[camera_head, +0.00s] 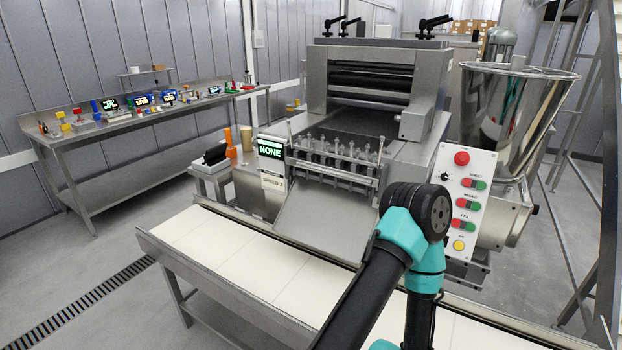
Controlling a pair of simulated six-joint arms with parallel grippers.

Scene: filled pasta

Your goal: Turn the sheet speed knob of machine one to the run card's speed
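Machine one is probably the large steel sheeting machine (365,75) in the middle. Its white control panel (482,160) faces me at the right. A small black knob (444,177) sits at the panel's left side; its pointer setting is too small to read. A card (273,183) below the display seems to read "SPEED 2". The display (270,148) shows "NONE" in green. One of my arms, teal and black, rises from the bottom right of centre, its joint in front of the machine, left of the panel. Neither gripper shows.
The panel also has a red button (461,158), red-green button pairs and a yellow button (458,245). A pale conveyor (225,260) runs along the front. A steel hopper (512,110) stands right. A bench (120,128) with small items stands left.

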